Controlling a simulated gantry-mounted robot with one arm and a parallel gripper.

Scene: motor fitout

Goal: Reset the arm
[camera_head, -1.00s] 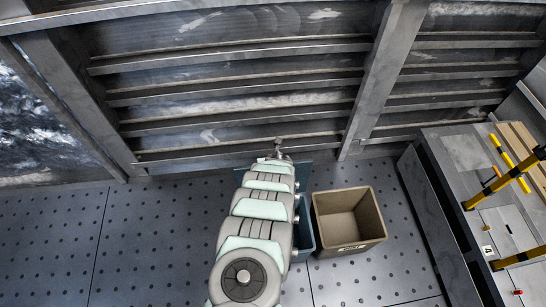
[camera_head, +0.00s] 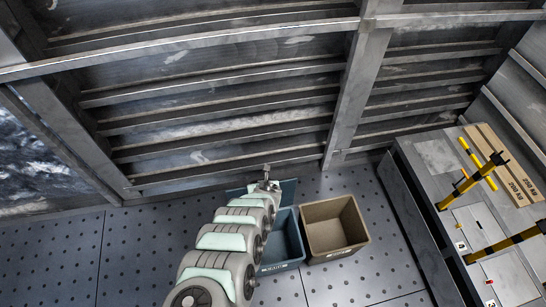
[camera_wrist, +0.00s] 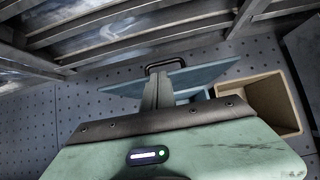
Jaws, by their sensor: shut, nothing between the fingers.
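My arm stretches from the bottom of the head view toward the slatted wall, over the dark blue bin (camera_head: 284,241). My gripper (camera_head: 266,170) is at its far end, small in this view, near the top of the blue bin area. In the wrist view my gripper (camera_wrist: 158,90) shows as closed fingers with nothing held between them. A flat blue panel (camera_wrist: 205,76) with a dark handle (camera_wrist: 165,66) lies beyond and below the fingers. I cannot tell whether the fingers touch it.
An empty tan bin (camera_head: 335,228) stands right of the blue bin. A workbench (camera_head: 420,165) with yellow-and-black posts (camera_head: 470,181) is at the right. The slatted metal wall (camera_head: 220,110) closes off the back. The perforated floor (camera_head: 135,245) at left is clear.

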